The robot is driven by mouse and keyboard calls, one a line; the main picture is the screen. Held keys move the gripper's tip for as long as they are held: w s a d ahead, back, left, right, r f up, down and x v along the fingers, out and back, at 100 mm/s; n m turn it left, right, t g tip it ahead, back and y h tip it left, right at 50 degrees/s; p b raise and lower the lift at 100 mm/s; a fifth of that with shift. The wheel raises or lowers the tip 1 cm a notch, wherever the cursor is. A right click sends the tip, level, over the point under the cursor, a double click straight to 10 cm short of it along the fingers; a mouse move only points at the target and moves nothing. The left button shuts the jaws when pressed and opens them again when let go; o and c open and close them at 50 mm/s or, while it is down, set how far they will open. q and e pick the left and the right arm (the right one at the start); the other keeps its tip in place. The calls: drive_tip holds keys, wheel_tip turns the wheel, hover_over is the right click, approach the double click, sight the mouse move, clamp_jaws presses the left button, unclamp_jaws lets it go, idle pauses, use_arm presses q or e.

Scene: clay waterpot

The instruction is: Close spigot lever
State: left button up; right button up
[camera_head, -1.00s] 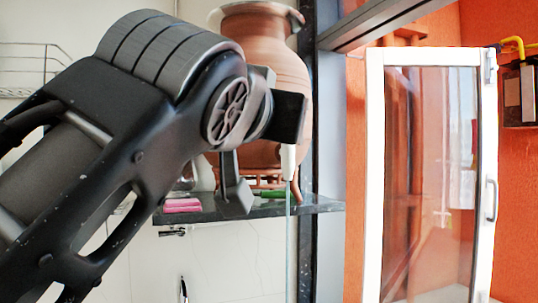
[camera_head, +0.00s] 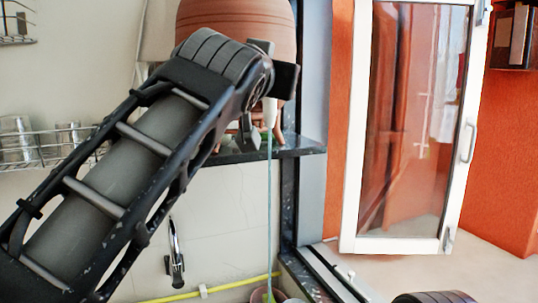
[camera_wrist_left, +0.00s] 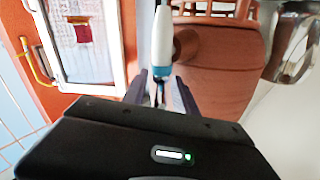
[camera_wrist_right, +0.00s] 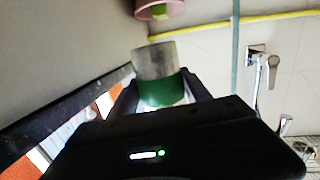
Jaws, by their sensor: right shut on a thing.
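The reddish-brown clay waterpot (camera_head: 235,25) stands on a dark shelf behind my left arm. Its white spigot (camera_head: 270,112) points down, and a thin stream of water (camera_head: 269,200) falls from it. In the left wrist view the spigot (camera_wrist_left: 162,38) is white with a blue part. My left gripper (camera_wrist_left: 161,92) is at the spigot, its fingers apart on either side of the blue part; contact and the lever's position are unclear. In the right wrist view my right gripper (camera_wrist_right: 158,97) is shut on a clear cup with a green part (camera_wrist_right: 158,75).
The dark shelf edge (camera_head: 290,147) runs under the pot. A wire rack with glasses (camera_head: 40,150) is at left. A chrome tap (camera_head: 176,255) and yellow hose (camera_head: 210,290) are on the wall below. A white-framed glass door (camera_head: 415,130) stands at right.

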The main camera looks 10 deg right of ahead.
use_arm(q)
drive_tip(key=shift+c, duration=0.3)
clamp_jaws()
